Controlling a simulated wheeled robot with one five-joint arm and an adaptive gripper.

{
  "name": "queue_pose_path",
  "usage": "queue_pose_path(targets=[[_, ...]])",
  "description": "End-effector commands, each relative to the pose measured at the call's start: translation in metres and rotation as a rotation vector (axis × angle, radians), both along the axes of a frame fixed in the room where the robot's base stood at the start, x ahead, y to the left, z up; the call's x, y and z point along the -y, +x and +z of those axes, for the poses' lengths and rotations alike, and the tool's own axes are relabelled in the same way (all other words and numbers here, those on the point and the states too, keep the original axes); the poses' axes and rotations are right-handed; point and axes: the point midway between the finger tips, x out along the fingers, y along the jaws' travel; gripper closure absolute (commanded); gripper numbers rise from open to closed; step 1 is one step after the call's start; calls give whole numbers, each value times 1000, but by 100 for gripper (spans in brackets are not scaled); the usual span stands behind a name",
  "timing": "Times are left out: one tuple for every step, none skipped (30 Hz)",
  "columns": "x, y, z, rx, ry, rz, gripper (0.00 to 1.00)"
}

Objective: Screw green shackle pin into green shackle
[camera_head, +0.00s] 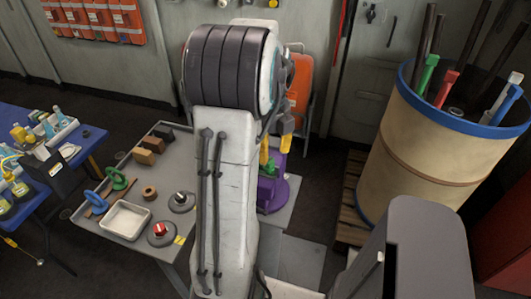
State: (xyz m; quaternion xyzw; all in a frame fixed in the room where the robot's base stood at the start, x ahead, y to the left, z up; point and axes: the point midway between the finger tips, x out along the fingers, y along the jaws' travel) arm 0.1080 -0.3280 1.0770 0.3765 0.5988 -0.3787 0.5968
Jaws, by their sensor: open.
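A small green ring-shaped piece (117,180) lies on the grey table at the left, beside a blue one. I cannot tell whether it is the green shackle. I cannot make out a green shackle pin; my raised arm hides much of the middle. My gripper (275,150) shows only partly, to the right of my arm, with yellow finger parts pointing down just above a purple fixture (271,190). It is open, and I see nothing held in it. The gap between gripper and fixture is hard to judge.
The grey table (181,257) also holds a blue ring piece (95,202), a white tray (105,226), blocks (143,156) and round discs (162,234). A blue table (90,142) is far left. A large barrel (420,150) with rods stands at right on a pallet.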

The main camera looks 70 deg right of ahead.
Motion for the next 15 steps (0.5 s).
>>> queue_pose_path(targets=[[0, 0, 0, 0, 0, 0, 52], [0, 0, 0, 0, 0, 0, 52], [0, 0, 0, 0, 0, 0, 52], [0, 0, 0, 0, 0, 1, 52], [0, 0, 0, 0, 0, 6, 52], [0, 0, 0, 0, 0, 18, 52], [0, 0, 0, 0, 0, 32, 52], [0, 0, 0, 0, 0, 52, 52], [0, 0, 0, 0, 0, 87, 52], [0, 0, 0, 0, 0, 117, 52], [0, 0, 0, 0, 1, 152, 52], [0, 0, 0, 0, 1, 200, 52], [0, 0, 0, 0, 1, 236, 52], [0, 0, 0, 0, 1, 273, 52], [0, 0, 0, 0, 1, 322, 52]])
